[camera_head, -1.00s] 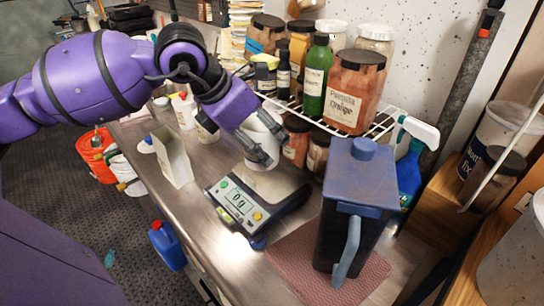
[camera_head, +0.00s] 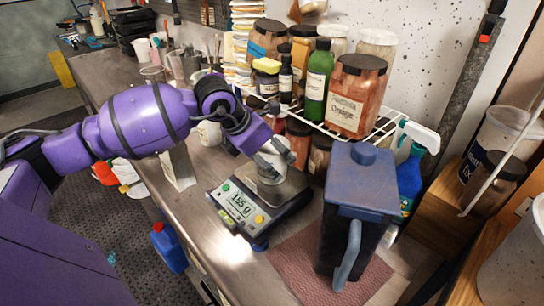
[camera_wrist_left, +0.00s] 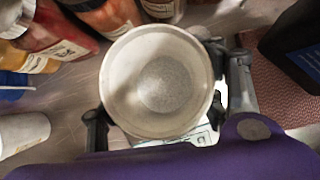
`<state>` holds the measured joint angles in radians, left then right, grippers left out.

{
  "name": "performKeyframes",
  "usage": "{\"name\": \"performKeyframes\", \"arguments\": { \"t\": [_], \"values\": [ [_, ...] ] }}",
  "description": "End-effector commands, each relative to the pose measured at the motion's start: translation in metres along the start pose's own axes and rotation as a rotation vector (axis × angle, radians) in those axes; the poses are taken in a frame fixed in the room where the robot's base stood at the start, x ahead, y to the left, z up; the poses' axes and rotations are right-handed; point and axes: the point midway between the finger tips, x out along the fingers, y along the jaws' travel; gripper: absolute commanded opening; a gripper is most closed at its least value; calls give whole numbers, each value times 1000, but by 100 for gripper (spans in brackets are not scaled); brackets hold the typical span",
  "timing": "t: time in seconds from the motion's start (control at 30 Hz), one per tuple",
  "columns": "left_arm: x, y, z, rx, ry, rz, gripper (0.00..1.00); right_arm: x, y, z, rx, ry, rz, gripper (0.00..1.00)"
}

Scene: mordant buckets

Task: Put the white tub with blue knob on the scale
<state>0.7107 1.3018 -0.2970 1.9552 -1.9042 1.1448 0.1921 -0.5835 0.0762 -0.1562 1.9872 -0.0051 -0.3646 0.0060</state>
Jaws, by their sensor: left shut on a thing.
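My left gripper (camera_head: 272,160) is at the scale (camera_head: 246,208), its fingers over the weighing plate. It is shut around a white round tub (camera_wrist_left: 160,82), with one finger on each side of it in the left wrist view. The tub is open at the top and holds some grey powder. No blue knob shows on it. In the head view the tub is mostly hidden by the fingers and appears to rest on the plate. The scale's display is lit with a reading that is not zero. My right gripper is not in view.
A dark blue jug (camera_head: 355,215) stands right of the scale on a reddish mat (camera_head: 300,262). A wire rack (camera_head: 385,130) with several jars and bottles is behind. A pale open carton (camera_head: 178,168) stands left of the scale. A blue spray bottle (camera_head: 408,175) is far right.

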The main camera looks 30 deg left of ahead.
Motion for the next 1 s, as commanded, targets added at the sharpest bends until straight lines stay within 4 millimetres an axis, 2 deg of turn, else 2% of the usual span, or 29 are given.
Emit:
{"name": "performKeyframes", "arguments": {
  "t": [0.17, 0.2, 0.33, 0.73, 0.87, 1.0],
  "values": [
    [3, 0, -2, 0, 0, -1, 34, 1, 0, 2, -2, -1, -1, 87],
    [2, 0, -2, 0, 0, 0, 68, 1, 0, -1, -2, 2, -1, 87],
    [2, 0, -1, 0, 0, 0, 83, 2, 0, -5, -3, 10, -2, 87],
    [-4, 0, 1, 0, -2, 1, 83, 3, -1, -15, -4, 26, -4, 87],
    [-22, 1, 0, 1, -1, 3, 83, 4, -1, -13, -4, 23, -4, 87],
    [-52, 2, 0, 1, 1, 5, 83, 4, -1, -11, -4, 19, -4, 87]
  ]
}}
